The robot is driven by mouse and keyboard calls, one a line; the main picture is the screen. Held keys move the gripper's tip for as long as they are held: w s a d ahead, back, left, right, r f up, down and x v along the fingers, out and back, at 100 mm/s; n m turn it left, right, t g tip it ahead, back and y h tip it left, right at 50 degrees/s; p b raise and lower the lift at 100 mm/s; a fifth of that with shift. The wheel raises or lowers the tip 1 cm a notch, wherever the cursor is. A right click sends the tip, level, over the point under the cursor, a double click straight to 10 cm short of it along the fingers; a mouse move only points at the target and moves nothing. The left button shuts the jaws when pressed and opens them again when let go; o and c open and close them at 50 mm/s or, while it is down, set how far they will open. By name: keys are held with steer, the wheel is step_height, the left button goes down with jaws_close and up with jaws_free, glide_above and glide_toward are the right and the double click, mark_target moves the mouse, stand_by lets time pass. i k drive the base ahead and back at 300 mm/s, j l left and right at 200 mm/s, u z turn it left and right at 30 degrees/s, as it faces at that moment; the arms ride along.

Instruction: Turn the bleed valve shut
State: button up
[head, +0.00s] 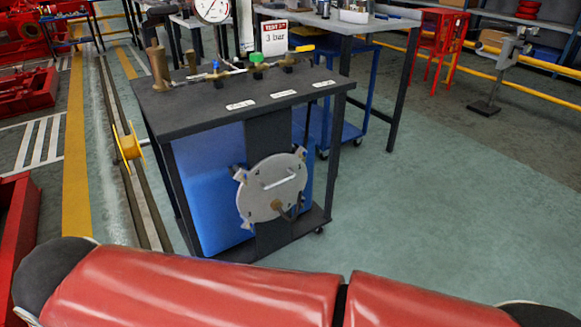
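A dark-topped test bench (200,105) stands left of centre with a brass pipe run along its top. A small blue-handled valve (215,67) and a green knob (257,58) sit on this run. A darker fitting (288,61) is at its right. Three white labels lie in front of them, too small to read, so I cannot tell which one is the bleed valve or how far it is turned. A round pressure gauge (213,9) rises behind, cut by the top edge. My gripper is not in view.
A "TEST 3 bar" sign (274,39) stands behind the fittings. A round grey plate (271,188) with clamps is on the bench front, over a blue tank (210,185). A grey table (375,25) is behind. Green floor at right is clear.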

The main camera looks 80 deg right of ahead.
mark_target(254, 57)
steer(key=z, duration=2.2)
